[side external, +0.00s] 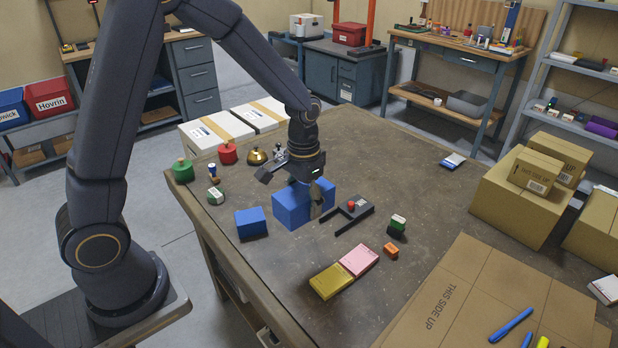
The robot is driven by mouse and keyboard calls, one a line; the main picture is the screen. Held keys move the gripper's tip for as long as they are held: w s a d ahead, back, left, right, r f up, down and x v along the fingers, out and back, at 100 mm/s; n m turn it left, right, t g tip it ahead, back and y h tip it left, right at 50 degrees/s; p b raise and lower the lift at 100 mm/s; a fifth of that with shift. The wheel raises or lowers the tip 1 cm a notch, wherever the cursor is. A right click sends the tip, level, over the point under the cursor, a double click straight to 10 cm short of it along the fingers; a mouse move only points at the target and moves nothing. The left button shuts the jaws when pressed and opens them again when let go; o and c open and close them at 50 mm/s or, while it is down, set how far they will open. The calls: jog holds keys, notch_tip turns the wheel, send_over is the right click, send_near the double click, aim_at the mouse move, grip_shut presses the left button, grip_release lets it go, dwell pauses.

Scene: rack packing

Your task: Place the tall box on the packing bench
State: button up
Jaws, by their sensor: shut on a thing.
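My gripper (316,200) points down over the middle of the bench and is shut on a blue box (290,208), the tallest blue block in view. One finger lies against the box's right side; the other is hidden. I cannot tell whether the box touches the bench top or hangs just above it. A smaller blue box (250,223) lies just to its left, apart from it. The packing bench (225,255) is the large brown table under them.
A black forked piece with a red knob (350,206) lies close right of the gripper. Yellow and pink boxes (345,270), a small orange block (391,250) and a green-topped block (397,224) lie nearer. Cardboard boxes (510,195) fill the right. Weights (228,154) stand at the left.

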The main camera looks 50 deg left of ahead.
jog(key=shift+w+m, duration=0.2)
jog(key=shift+m, duration=0.2)
jog(key=shift+w+a+r+m, duration=0.1)
jog(key=shift+w+a+m, duration=0.25)
jog(key=shift+w, duration=0.25)
jog(key=shift+w+a+m, duration=0.2)
jog(key=shift+w+m, duration=0.15)
jog(key=shift+w, duration=0.25)
jog(key=w+a+f, duration=0.2)
jog(key=a+f, duration=0.1)
jog(key=a, duration=0.5)
jog(key=w+a+f, duration=0.1)
jog(key=a+f, duration=0.1)
jog(key=a, duration=0.6)
jog(key=s+a+f+n, duration=0.2)
jog(key=s+a+f, duration=0.3)
jog(key=a, duration=0.4)
jog(key=f, duration=0.7)
jog(key=shift+w+f, duration=0.1)
jog(key=shift+w, duration=0.1)
